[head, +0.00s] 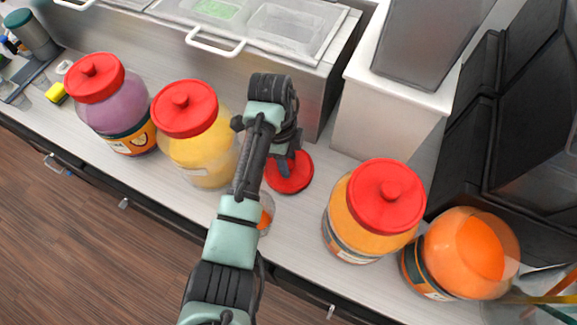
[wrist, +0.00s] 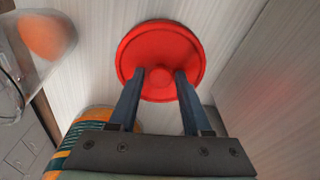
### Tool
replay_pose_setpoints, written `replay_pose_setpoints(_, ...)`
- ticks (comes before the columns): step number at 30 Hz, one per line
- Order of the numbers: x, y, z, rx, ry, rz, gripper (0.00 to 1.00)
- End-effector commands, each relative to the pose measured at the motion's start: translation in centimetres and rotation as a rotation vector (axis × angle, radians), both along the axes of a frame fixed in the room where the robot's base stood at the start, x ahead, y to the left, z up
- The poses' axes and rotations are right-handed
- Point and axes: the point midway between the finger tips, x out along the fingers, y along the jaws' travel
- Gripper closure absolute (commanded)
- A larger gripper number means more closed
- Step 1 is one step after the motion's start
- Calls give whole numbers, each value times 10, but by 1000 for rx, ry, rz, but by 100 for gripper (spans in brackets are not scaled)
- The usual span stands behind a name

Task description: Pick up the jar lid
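A loose red jar lid (head: 290,173) lies on the counter in the middle of the head view, partly hidden by my arm. In the wrist view the red lid (wrist: 160,50) shows its round knob in the middle. My gripper (wrist: 159,75) is over the lid. Its two dark fingers are apart, one on each side of the knob. I cannot tell whether they touch the knob. In the head view my gripper (head: 284,168) reaches down at the lid.
Jars with red lids stand to the left, one purple (head: 117,108) and one yellow (head: 200,140). An orange jar (head: 345,222) with a red lid and a lidless orange jar (head: 460,255) stand to the right. A white block (head: 385,115) is behind.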

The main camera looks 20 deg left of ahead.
Motion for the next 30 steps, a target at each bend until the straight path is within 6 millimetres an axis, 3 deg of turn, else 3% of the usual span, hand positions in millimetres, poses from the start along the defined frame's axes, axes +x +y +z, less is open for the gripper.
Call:
replay_pose_setpoints(1, 0, 0, 0, 0, 0, 0, 62)
replay_pose_setpoints(7, 0, 0, 0, 0, 0, 0, 98)
replay_pose_setpoints(8, 0, 0, 0, 0, 0, 0, 100)
replay_pose_setpoints(20, 1, 0, 7, 0, -2, 0, 100)
replay_pose_setpoints(30, 2, 0, 72, 2, -6, 0, 100)
